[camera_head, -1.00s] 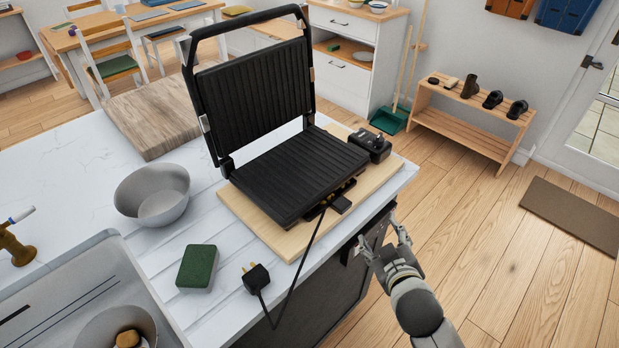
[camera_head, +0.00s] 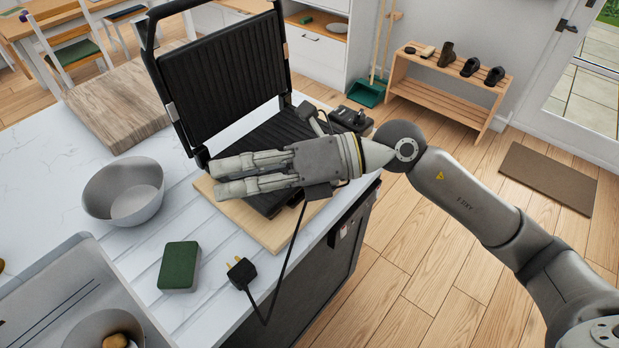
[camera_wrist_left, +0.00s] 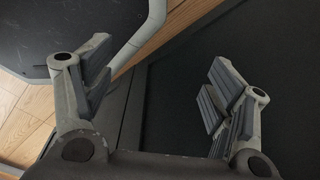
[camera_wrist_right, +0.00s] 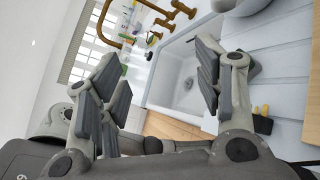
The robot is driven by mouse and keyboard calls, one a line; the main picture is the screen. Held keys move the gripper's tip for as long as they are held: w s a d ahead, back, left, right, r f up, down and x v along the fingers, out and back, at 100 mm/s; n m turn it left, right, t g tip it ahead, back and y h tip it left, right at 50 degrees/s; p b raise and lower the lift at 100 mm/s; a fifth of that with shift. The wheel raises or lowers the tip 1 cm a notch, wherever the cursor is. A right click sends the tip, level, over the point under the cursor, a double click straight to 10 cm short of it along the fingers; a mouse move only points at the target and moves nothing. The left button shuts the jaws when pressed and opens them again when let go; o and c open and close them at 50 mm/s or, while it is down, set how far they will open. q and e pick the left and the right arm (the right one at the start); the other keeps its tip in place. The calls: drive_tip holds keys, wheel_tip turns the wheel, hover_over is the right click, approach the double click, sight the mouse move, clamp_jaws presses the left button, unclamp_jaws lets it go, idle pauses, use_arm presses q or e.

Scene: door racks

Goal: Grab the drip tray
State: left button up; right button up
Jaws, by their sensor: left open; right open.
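The open black contact grill (camera_head: 225,82) stands on a wooden board (camera_head: 268,235) at the counter corner, its ribbed lid raised. I cannot make out a drip tray; my right arm covers the grill's front side. My right gripper (camera_head: 222,177) is open and empty across the front of the grill, its fingers pointing left. In the right wrist view, the open right gripper (camera_wrist_right: 160,82) faces the sink (camera_wrist_right: 182,82). My left gripper is outside the head view; in the left wrist view it is open (camera_wrist_left: 155,85) over dark panels, with nothing between its fingers.
A grey bowl (camera_head: 124,190), a green sponge (camera_head: 179,267) and a black plug (camera_head: 242,272) with its cord lie on the counter left of the grill. A black adapter (camera_head: 352,119) sits at the board's far right. Open floor lies right of the counter.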

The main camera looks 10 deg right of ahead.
drive_tip(key=w+d+f+t+h, duration=0.1)
drive_tip(key=w+d+f+h, duration=0.35)
drive_tip(key=d+h, duration=0.4)
drive_tip(key=w+d+f+t+h, duration=0.1)
drive_tip(key=w+d+f+h, duration=0.35)
drive_tip(key=d, duration=0.65)
drive_tip(key=shift+n, duration=0.3)
drive_tip(key=p+x, duration=0.1)
drive_tip(key=x, duration=0.2)
drive_tip(key=p+x, duration=0.1)
drive_tip(key=x, duration=0.2)
drive_tip(key=p+x, duration=0.1)
drive_tip(key=x, duration=0.2)
drive_tip(key=shift+s+f, duration=0.2)
drive_tip(key=shift+s, duration=0.15)
drive_tip(key=shift+w+a+f, duration=0.15)
drive_tip(key=shift+w+f, duration=0.1)
drive_tip(key=shift+f, duration=0.3)
drive_tip(key=c, duration=1.1)
drive_tip(key=shift+r, duration=0.1)
